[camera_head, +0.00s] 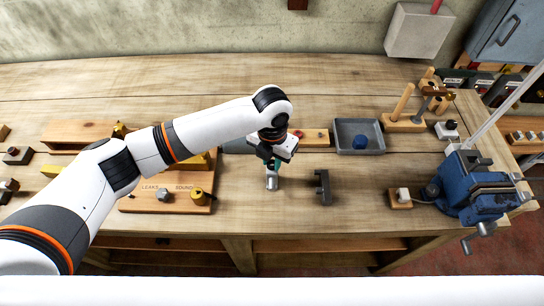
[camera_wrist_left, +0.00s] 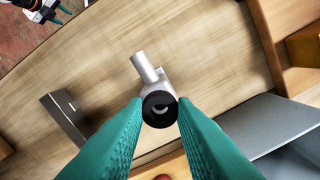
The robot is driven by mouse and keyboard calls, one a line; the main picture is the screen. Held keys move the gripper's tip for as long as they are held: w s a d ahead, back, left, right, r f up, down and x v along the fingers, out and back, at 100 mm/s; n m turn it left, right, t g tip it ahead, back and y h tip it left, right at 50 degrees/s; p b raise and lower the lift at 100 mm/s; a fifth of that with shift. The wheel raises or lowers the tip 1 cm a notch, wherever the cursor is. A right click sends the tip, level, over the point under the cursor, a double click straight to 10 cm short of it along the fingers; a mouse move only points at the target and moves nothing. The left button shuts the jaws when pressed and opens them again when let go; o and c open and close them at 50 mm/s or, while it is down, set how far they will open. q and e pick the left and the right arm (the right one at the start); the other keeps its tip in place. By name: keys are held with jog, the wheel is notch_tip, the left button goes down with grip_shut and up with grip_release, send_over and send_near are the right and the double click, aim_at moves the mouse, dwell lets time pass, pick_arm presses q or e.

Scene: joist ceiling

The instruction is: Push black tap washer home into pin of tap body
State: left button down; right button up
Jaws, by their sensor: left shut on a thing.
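My left gripper (camera_wrist_left: 159,112) has its two teal fingers closed on the black tap washer (camera_wrist_left: 147,103), a dark ring with a round hole. The grey metal tap body (camera_wrist_left: 145,66) lies just beyond the washer in the left wrist view, its spout pointing to the upper left. The washer overlaps the end of the tap body there, so I cannot tell whether it touches the pin, which is hidden. In the head view the tap body (camera_head: 271,184) stands on the bench below my left gripper (camera_head: 274,163). My right gripper (camera_wrist_left: 58,12) shows small at a corner, its fingers apart.
A dark metal bracket (camera_head: 323,188) stands right of the tap body. A grey tray (camera_head: 344,130) holds a blue piece (camera_head: 360,142). A wooden board (camera_head: 150,204) with fittings lies left. A blue vise (camera_head: 470,185) is at the right. Bare bench lies around the tap body.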

pick_arm(q)
jog(key=shift+f, duration=0.2)
jog(key=shift+f, duration=0.2)
jog(key=shift+f+b, duration=0.25)
jog(key=shift+b, duration=0.1)
jog(key=c, duration=1.1)
grip_release()
